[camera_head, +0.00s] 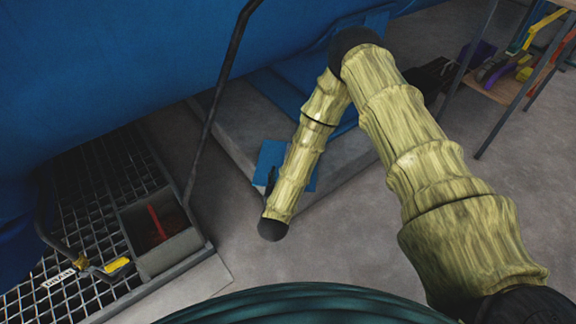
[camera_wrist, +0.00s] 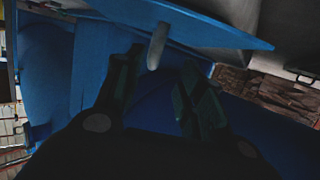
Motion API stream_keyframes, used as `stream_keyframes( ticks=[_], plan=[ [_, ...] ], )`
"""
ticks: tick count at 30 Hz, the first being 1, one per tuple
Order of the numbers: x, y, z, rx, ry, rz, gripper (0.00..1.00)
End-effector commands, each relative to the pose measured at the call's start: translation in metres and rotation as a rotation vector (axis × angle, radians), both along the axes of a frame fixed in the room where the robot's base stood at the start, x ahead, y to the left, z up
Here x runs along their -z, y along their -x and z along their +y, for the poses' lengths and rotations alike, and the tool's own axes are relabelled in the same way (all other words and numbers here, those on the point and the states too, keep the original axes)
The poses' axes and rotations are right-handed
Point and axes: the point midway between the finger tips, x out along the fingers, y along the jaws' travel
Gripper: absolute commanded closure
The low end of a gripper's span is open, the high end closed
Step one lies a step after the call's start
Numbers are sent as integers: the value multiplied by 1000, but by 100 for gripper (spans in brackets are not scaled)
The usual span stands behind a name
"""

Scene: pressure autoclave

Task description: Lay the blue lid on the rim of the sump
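The blue lid (camera_head: 271,156) is a flat blue plate partly hidden behind my forearm in the head view. In the wrist view the lid (camera_wrist: 190,20) spans the top, with a pale grey handle (camera_wrist: 156,46) standing out from it. My gripper (camera_wrist: 162,66) has its two dark fingers apart, with the handle between and just beyond the tips; I see a gap on each side. In the head view my gripper is mostly hidden behind the arm. The sump (camera_head: 182,252) is a grey box-like pit at the left, open on top, with a red part inside.
A metal drain grating (camera_head: 85,200) surrounds the sump's left side, with a yellow-tagged lever (camera_head: 105,268) beside it. A dark bent rod (camera_head: 212,110) rises by the sump. The big blue vessel (camera_head: 110,60) fills the upper left. A shelf with tools (camera_head: 510,75) stands upper right.

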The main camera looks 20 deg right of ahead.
Motion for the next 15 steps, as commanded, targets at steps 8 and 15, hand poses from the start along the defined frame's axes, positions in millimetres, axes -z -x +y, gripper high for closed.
stream_keyframes(
  ticks=[8, 15],
  plan=[
    [-7, -25, -13, 53, 29, -60, 61],
    [0, -52, -26, 50, 27, -58, 61]
  ],
)
